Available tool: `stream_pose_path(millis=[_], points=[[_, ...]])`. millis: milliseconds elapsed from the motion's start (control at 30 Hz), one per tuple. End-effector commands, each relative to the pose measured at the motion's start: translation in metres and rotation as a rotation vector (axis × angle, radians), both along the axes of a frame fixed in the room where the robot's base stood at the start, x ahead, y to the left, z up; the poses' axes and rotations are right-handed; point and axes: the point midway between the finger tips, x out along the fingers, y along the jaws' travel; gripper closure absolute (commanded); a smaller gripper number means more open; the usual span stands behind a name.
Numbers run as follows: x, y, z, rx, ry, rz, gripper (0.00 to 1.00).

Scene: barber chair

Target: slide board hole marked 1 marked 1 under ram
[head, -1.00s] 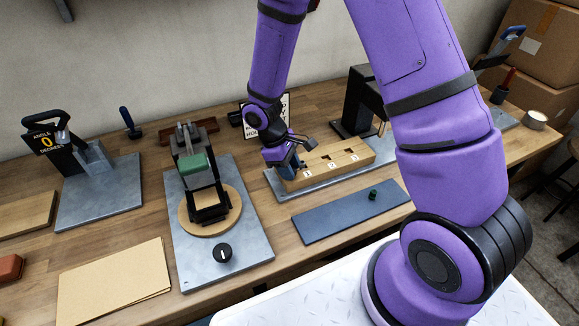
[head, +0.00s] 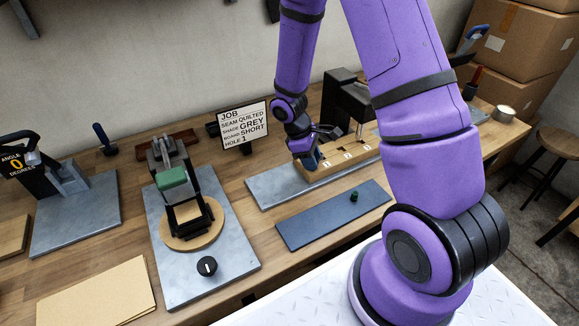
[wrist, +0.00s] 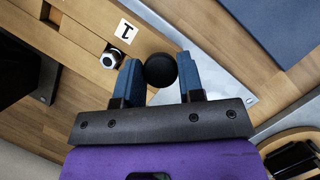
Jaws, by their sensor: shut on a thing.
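A wooden board (head: 345,167) with holes marked 1, 2 and 3 lies on a grey metal plate (head: 264,190). My gripper (head: 306,158) is at its left end, beside the 1. In the wrist view my gripper (wrist: 158,60) is shut on a round black knob (wrist: 161,71). The label 1 (wrist: 125,31) and a hole with a bright hex piece (wrist: 115,58) show just past the fingers. A black press (head: 347,100) stands behind the board.
A blue-grey panel (head: 333,214) with a small green knob lies in front of the plate. A job sign (head: 243,125) reading hole 1 stands behind left. A clamp fixture with a round wooden disc (head: 208,232) is farther left. The plate is bare left of the board.

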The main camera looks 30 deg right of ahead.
Motion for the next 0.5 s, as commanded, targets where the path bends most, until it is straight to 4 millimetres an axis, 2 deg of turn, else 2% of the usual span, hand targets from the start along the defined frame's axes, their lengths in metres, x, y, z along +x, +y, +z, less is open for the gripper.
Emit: stream_pose_path(millis=[33,200,400,500], points=[[0.0,-0.015,0.0,-0.001,0.0,-0.007,1.0],[0.0,-0.053,0.0,-0.002,0.0,-0.006,1.0],[0.0,-0.085,0.0,-0.002,0.0,-0.004,1.0],[0.0,-0.095,0.0,0.0,0.0,-0.001,1.0]])
